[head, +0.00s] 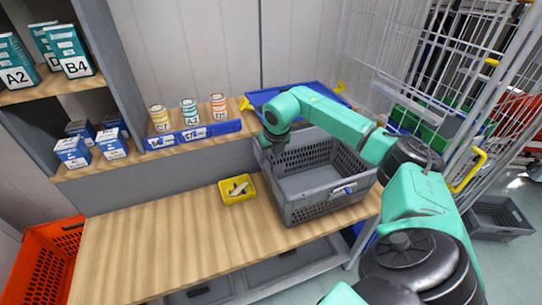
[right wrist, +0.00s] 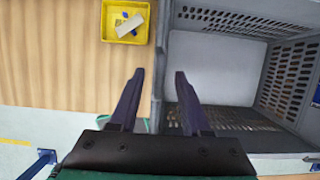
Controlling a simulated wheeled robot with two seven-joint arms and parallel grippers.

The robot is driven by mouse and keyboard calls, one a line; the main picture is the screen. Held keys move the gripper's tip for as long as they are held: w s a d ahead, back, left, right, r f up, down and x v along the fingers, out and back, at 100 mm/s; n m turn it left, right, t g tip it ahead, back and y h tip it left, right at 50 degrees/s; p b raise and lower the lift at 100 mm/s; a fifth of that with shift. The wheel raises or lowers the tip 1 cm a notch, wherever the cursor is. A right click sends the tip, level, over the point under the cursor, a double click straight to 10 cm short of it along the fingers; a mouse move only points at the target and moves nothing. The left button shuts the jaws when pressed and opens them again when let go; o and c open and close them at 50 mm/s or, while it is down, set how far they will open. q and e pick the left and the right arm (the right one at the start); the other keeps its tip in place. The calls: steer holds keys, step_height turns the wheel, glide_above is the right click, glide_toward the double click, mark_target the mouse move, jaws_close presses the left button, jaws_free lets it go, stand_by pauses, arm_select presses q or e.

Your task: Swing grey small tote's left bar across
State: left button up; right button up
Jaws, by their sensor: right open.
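The grey small tote (head: 318,205) stands on the right part of the wooden table, its inside empty. My right arm reaches over it from the right, and my right gripper (head: 276,150) is at its left end. In the right wrist view my open right gripper (right wrist: 159,76) has one finger on each side of the tote's left wall (right wrist: 160,50). Nothing is clamped between the fingers. I cannot make out the left bar apart from the rim there; the gripper and arm hide part of that end in the head view. My left gripper is out of view.
A small yellow bin (head: 238,190) with parts in it sits left of the tote. A shelf behind holds cans and a blue label strip (head: 195,134). A blue tray (head: 300,95) lies behind the tote. A wire cage (head: 430,60) is at right. The table's left part is clear.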

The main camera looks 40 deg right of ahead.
steer(key=c, duration=0.7)
steer(key=shift+s+d+r, duration=0.2)
steer(key=shift+d+r, duration=0.25)
steer(key=shift+r, duration=0.15)
steer(key=shift+d, duration=0.1)
